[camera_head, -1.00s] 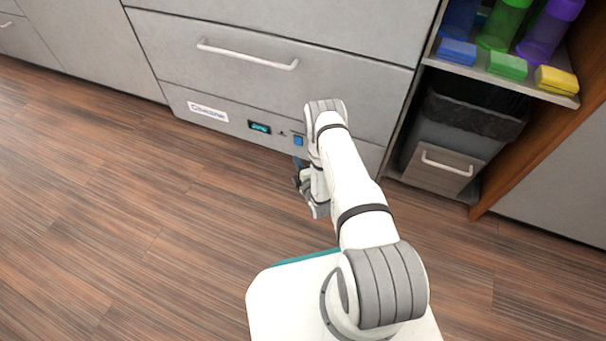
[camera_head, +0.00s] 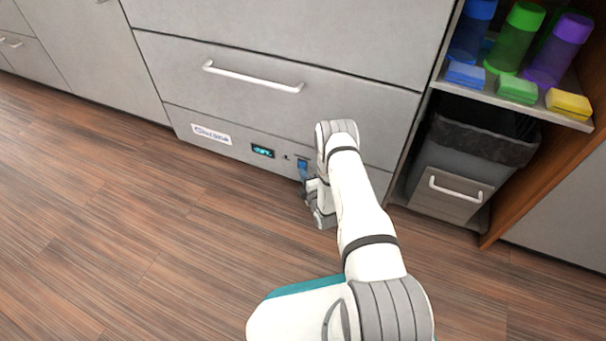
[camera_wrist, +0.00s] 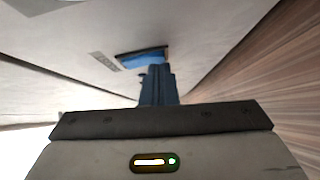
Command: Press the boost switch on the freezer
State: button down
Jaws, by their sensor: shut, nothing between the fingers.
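The freezer (camera_head: 270,110) is a grey drawer unit with a low front strip. On that strip a blue switch (camera_head: 302,163) shows just left of my arm, right of a small lit display. In the wrist view the blue switch (camera_wrist: 143,58) sits in a dark frame beside a small label. My gripper (camera_wrist: 157,68) has its dark blue fingers together with nothing between them. The fingertips are at the lower right edge of the switch, very close to it; whether they touch cannot be told. In the head view my gripper (camera_head: 303,178) is partly hidden by my arm.
A display (camera_head: 263,152) and a logo plate (camera_head: 211,135) are on the strip to the left. A grey bin (camera_head: 455,170) stands right of the freezer, under a shelf (camera_head: 480,88) with coloured bottles and blocks. The wooden floor at left is clear.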

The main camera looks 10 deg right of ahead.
jog(key=s+f+p, duration=0.1)
jog(key=s+p, duration=0.3)
jog(key=s, duration=0.9)
jog(key=shift+a+p, duration=0.35)
jog(key=shift+a, duration=0.1)
jog(key=shift+s+f, duration=0.15)
